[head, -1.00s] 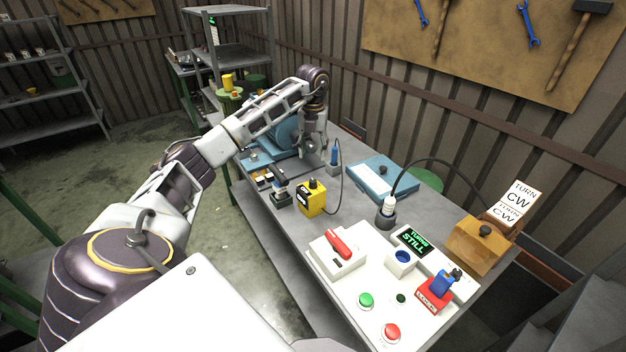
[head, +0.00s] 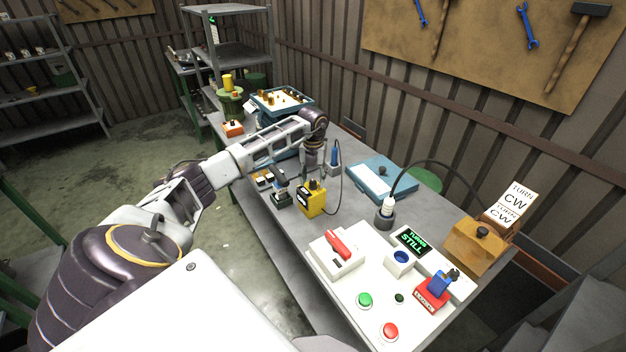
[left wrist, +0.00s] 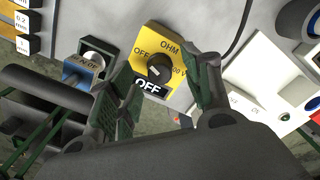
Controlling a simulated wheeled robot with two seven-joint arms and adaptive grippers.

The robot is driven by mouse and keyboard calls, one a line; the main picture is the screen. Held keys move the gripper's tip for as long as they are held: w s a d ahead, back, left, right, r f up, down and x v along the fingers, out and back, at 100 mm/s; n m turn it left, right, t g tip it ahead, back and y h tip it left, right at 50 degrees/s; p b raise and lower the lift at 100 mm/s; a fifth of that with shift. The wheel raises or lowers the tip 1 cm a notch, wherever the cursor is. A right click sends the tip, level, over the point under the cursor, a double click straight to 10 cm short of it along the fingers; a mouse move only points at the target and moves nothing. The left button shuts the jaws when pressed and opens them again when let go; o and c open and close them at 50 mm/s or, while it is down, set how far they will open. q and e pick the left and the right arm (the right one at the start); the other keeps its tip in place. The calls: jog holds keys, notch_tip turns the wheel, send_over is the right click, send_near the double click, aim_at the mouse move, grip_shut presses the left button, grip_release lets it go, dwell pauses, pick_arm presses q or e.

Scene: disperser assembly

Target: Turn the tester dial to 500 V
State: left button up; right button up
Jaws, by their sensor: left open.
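The yellow tester (head: 311,201) stands on the bench, right below my left gripper (head: 313,176) in the head view. In the left wrist view its yellow top (left wrist: 150,45) carries a black dial (left wrist: 160,69) and the labels OHM, OFF and a partly covered one ending in "00 V". A black window (left wrist: 150,88) on it reads OFF. My left gripper (left wrist: 166,66) is open, with one finger on each side of the dial. I cannot tell whether either finger touches it. My right gripper is not in view.
A cable runs from the tester to a blue probe (head: 334,152) in a stand. A small blue-topped device (head: 281,195) stands close on the left. A white panel (head: 345,285) with buttons and a red lever lies nearer. A blue case (head: 382,178) is at the back right.

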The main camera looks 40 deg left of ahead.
pick_arm(q)
jog(key=shift+f, duration=0.65)
jog(key=c, duration=1.1)
